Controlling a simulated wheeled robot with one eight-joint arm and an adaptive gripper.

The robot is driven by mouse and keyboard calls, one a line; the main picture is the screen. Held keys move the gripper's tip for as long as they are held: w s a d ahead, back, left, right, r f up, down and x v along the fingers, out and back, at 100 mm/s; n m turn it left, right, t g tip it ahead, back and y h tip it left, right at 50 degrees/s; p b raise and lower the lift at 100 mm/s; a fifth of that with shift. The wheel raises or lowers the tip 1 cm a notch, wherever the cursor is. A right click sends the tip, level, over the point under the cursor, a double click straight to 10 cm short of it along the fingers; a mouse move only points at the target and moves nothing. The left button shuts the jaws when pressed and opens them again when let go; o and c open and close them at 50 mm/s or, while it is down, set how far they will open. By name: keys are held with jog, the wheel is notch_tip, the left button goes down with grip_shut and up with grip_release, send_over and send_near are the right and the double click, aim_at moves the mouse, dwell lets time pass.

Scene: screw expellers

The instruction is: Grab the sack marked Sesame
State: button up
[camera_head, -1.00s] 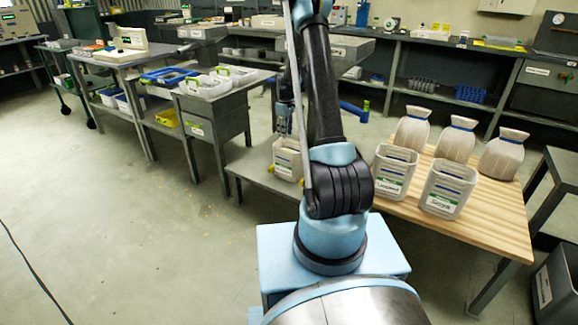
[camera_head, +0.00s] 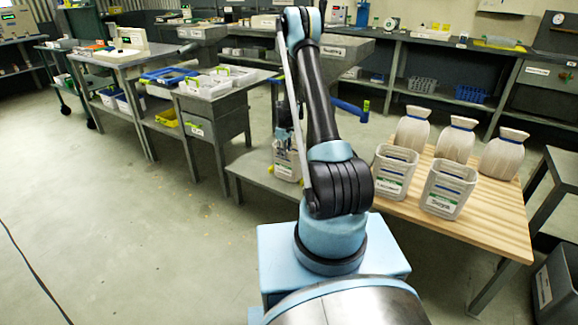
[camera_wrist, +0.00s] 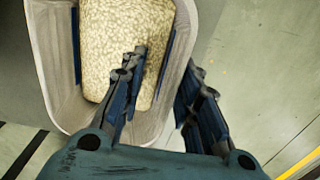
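Three pale sacks with blue ties stand on the wooden table top: a left one (camera_head: 411,131), a middle one (camera_head: 455,141) and a right one (camera_head: 502,155). No readable mark shows on them, so I cannot tell which is Sesame. My gripper (camera_head: 284,146) is far to their left, low at a white bin (camera_head: 287,163) partly hidden by my arm. In the wrist view, the bin (camera_wrist: 47,55) holds pale speckled seed-like contents (camera_wrist: 120,45). My gripper (camera_wrist: 168,88) is open, one finger over the contents and the other outside the bin's wall.
Two clear bins with blurred green-and-white labels, a left one (camera_head: 393,171) and a right one (camera_head: 446,187), stand in front of the sacks. A grey side table (camera_head: 548,190) is at the right. Free floor (camera_head: 130,230) lies to the left.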

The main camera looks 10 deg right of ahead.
notch_tip(320, 180, down, 7)
jog(key=shift+s+a+r, duration=0.2)
jog(key=shift+s+a, duration=0.05)
jog(key=shift+s, duration=0.05)
dwell(0.4)
grip_shut()
